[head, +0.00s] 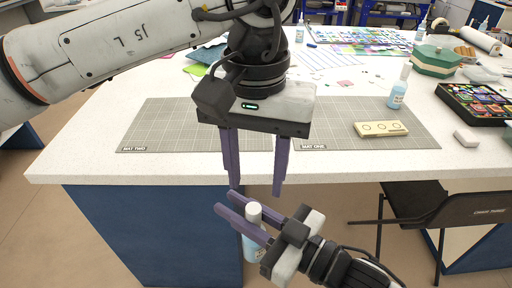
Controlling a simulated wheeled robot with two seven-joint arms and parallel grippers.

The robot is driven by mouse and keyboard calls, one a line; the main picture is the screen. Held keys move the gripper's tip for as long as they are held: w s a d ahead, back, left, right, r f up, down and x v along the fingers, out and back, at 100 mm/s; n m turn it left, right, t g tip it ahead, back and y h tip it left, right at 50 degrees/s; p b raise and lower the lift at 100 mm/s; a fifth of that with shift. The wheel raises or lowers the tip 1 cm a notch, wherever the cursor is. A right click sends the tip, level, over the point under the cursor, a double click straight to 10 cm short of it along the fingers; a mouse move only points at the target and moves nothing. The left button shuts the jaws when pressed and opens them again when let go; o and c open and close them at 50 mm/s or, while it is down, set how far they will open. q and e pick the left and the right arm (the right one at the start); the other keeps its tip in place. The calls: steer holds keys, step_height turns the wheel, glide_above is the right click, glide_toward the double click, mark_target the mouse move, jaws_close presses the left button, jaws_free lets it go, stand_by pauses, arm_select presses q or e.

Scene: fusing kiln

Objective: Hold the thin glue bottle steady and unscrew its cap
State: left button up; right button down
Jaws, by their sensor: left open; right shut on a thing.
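The glue bottle (252,250), light blue with a white cap (254,209), is held roughly upright in front of the table's front edge. My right gripper (225,202) reaches in from the lower right and is shut on the bottle, its purple fingers on either side just below the cap. The fingers hide part of the bottle's upper body. My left gripper (257,190) points down from above. It is open and empty, with its fingertips just above the cap, one to each side in the picture. The cap is on the bottle.
The white table (90,165) carries two grey mats (165,130), a cream block with circles (380,129), another blue bottle (398,90), a green box (436,62) and a black paint tray (478,103). A dark chair (470,210) stands at the right front.

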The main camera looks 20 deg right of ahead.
mark_target(257, 207)
arm_select(q)
step_height(257, 207, down, 6)
steer(key=shift+r, duration=0.1)
steer(key=shift+c, duration=0.3)
jaws_close()
steer(key=n, duration=0.6)
steer(key=shift+d, duration=0.1)
steer(key=shift+s, duration=0.1)
steer(key=shift+s+r, duration=0.1)
stand_by(0.7)
steer(key=shift+c, duration=1.5)
jaws_free()
steer(key=shift+o, duration=1.3)
